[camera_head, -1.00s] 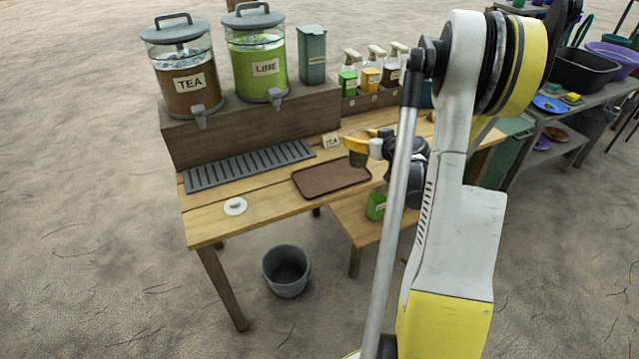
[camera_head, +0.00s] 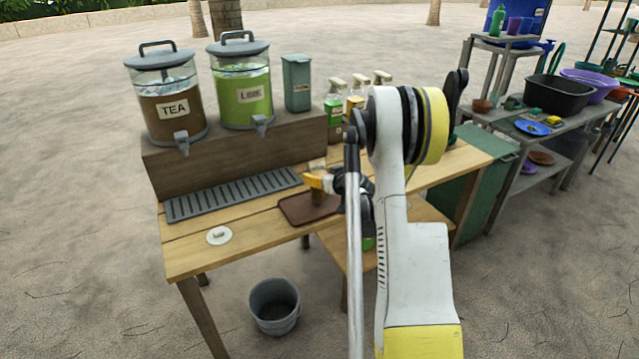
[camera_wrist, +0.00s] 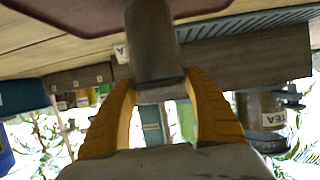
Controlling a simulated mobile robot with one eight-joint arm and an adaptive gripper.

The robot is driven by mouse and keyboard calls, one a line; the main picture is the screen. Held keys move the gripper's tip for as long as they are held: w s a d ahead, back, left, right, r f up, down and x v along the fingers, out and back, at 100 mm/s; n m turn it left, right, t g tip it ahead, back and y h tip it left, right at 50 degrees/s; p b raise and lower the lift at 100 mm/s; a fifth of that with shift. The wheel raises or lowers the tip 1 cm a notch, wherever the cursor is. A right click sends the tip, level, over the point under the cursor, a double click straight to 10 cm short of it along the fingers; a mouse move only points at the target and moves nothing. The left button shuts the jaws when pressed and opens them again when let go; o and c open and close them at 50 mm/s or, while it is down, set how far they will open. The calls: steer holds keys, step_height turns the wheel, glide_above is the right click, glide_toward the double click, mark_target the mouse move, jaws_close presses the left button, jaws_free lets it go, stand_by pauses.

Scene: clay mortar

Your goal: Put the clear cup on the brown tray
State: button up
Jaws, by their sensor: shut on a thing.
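The clear cup shows brownish see-through walls in the head view (camera_head: 320,197) and in the wrist view (camera_wrist: 153,45). My gripper (camera_head: 317,182) is shut on it, with a yellow finger on each side in the wrist view. The brown tray (camera_head: 293,213) lies flat on the wooden table. The cup is upright over the tray's right part in the head view. I cannot tell whether its base touches the tray. The tray's right end is partly hidden by my arm. The tray also shows at the top of the wrist view (camera_wrist: 75,12).
A grey drip grate (camera_head: 232,194) lies behind the tray, below the tea dispenser (camera_head: 168,105) and lime dispenser (camera_head: 240,90). A white disc (camera_head: 219,236) lies on the table's front left. A grey bucket (camera_head: 274,306) stands on the ground.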

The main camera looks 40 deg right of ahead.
steer(key=shift+f, duration=0.65)
steer(key=shift+f, duration=0.15)
steer(key=o, duration=1.4)
